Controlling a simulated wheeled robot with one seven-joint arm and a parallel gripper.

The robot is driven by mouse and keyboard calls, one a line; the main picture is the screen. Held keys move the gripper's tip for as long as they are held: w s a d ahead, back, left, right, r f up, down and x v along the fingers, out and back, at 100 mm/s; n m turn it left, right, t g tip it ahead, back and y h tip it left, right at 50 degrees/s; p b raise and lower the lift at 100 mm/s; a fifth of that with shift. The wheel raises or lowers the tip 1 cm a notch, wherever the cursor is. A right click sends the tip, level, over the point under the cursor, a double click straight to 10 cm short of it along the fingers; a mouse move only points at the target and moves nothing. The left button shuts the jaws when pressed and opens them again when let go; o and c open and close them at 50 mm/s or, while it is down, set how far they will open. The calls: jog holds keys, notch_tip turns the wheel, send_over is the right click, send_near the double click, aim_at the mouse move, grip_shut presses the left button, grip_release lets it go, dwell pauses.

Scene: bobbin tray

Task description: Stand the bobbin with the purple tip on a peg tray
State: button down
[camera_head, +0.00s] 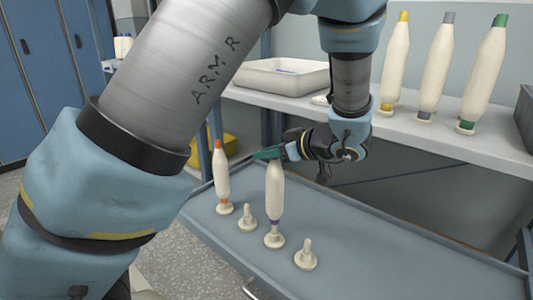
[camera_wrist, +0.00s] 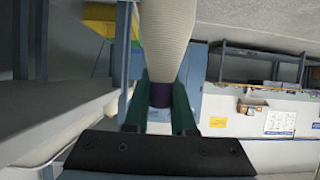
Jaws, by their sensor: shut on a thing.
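The purple-tipped bobbin (camera_head: 274,195) is cream and looks upright over the peg tray (camera_head: 360,255), with a purple band at its lower end. My gripper (camera_head: 268,153) is shut on its top end, and the wrist view shows the purple tip (camera_wrist: 161,95) between the fingers (camera_wrist: 160,112). The bobbin's lower end is in line with a cream peg (camera_head: 274,240), whose base shows just beneath it. I cannot tell how far the bobbin sits over that peg. An orange-tipped bobbin (camera_head: 221,180) stands on a peg to its left.
Bare pegs stand left (camera_head: 247,219) and right (camera_head: 305,257) of the held bobbin. A shelf (camera_head: 455,144) behind carries yellow (camera_head: 396,65), grey (camera_head: 436,70) and green (camera_head: 483,75) tipped bobbins. A white bin (camera_head: 275,78) sits farther left on it. The tray's right part is clear.

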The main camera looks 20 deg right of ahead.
jog(key=shift+f+b, duration=2.15)
jog(key=shift+b, duration=0.25)
jog(key=c, duration=0.7)
grip_release()
jog(key=shift+r, duration=0.1)
jog(key=shift+o, duration=0.2)
jog(key=shift+s, duration=0.1)
jog(key=v, duration=1)
jog(key=shift+s+d+r, duration=0.15)
jog(key=shift+s+d, duration=0.05)
jog(key=shift+s, duration=0.05)
jog(key=shift+s, duration=0.1)
